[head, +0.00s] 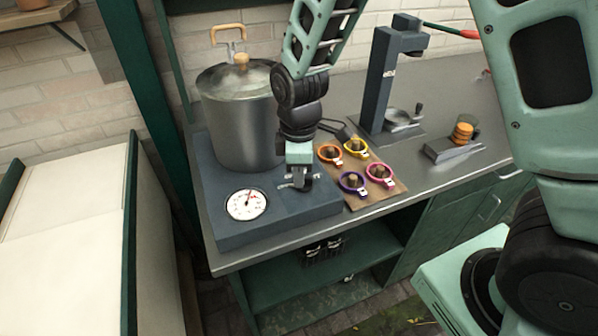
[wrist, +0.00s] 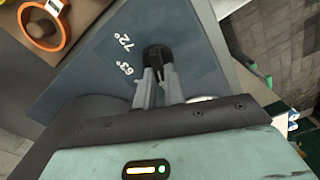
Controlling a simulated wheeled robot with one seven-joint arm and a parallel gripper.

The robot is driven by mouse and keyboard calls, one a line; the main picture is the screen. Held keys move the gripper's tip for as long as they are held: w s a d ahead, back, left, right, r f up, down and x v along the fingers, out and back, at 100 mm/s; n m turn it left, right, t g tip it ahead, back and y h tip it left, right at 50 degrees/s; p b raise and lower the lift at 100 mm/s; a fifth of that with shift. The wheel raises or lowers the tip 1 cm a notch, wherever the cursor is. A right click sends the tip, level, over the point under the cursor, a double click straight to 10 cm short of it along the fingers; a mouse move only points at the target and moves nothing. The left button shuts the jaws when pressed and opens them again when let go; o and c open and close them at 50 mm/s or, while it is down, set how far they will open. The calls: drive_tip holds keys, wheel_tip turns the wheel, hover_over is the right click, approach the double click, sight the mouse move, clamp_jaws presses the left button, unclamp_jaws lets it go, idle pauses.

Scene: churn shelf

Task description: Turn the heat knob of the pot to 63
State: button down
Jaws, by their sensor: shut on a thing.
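The large grey pot (head: 235,125), lidded and steaming, stands on a blue-grey heater base (head: 290,215). A round white dial (head: 247,204) with a red mark is on the base's top. My gripper (head: 298,182) is down at the base's right part and hides the heat knob in the head view. In the wrist view my gripper (wrist: 158,78) is shut on the black heat knob (wrist: 157,53). White marks reading 63° and 72° are on the base (wrist: 105,75) to the left of the knob. I cannot tell the knob's exact setting.
A wooden board (head: 378,203) with several coloured rings on pegs lies right of the base. A dark upright stand (head: 377,85) and a small grey block with an orange stack (head: 455,148) are farther right. The counter's front edge (head: 240,262) is close to the base.

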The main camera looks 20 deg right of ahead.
drive_tip(key=m, duration=0.2)
drive_tip(key=m+p, duration=0.1)
drive_tip(key=m, duration=0.1)
drive_tip(key=shift+w+d+r+m+p, duration=0.1)
drive_tip(key=shift+w+d+m+p, duration=0.1)
drive_tip(key=shift+m+p, duration=0.1)
drive_tip(key=shift+w+d+m+p, duration=0.15)
drive_tip(key=shift+m+p, duration=0.4)
drive_tip(key=shift+m, duration=1.45)
drive_tip(key=c, duration=1.5)
unclamp_jaws()
wheel_tip(320, 180, up, 17)
drive_tip(key=shift+r+b, duration=0.2)
drive_tip(key=shift+b, duration=0.5)
